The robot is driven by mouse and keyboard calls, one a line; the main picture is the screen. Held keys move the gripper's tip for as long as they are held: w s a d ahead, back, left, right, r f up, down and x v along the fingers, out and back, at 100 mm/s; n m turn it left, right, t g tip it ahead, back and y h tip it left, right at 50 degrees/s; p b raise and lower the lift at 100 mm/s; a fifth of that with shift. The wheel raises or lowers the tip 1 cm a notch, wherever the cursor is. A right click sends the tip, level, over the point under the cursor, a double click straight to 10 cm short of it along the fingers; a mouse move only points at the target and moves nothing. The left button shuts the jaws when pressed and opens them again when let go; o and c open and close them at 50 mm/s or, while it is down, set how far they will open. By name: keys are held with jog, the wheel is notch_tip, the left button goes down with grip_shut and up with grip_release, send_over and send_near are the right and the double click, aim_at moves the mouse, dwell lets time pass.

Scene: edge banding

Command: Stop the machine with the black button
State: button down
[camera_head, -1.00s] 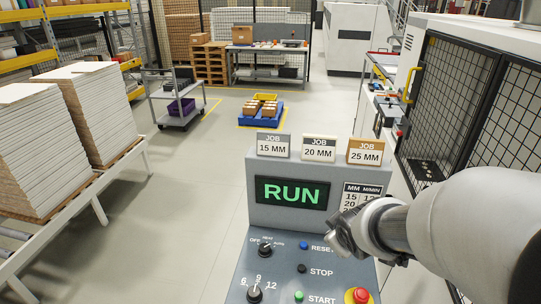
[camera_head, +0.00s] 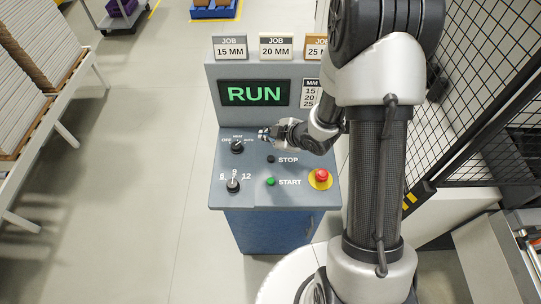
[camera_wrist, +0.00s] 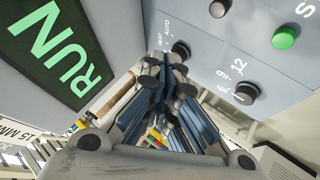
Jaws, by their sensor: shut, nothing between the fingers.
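The black STOP button (camera_head: 270,159) is on the grey sloping control panel (camera_head: 252,197), left of its STOP label. It also shows at the top of the wrist view (camera_wrist: 217,9). The display (camera_head: 254,93) reads RUN in green. My gripper (camera_head: 263,134) is shut and empty above the upper part of the panel, up the panel from the black button and apart from it. My gripper and arm hide the RESET button in the head view. In the wrist view the closed fingertips (camera_wrist: 164,60) are near the upper selector knob (camera_wrist: 181,50); I cannot tell whether they touch.
The green START button (camera_head: 270,182) is just below STOP, with a red emergency button (camera_head: 320,177) on yellow to the right. Two black knobs, one (camera_head: 237,146) above the other (camera_head: 233,184), are on the left. Job cards (camera_head: 230,48) stand on top. A mesh guard (camera_head: 490,80) is at right.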

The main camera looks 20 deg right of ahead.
aim_at(269, 160)
notch_tip(269, 160, down, 9)
jog(key=b, duration=0.7)
dwell(1.4)
jog(key=shift+f+b, duration=0.35)
jog(key=shift+b, duration=0.2)
jog(key=shift+f+b, duration=0.45)
jog(key=shift+b, duration=0.05)
dwell(0.4)
jog(key=shift+r, duration=0.15)
dwell(0.3)
jog(key=shift+r+p, duration=0.65)
jog(key=shift+r, duration=0.1)
jog(key=shift+r, duration=0.1)
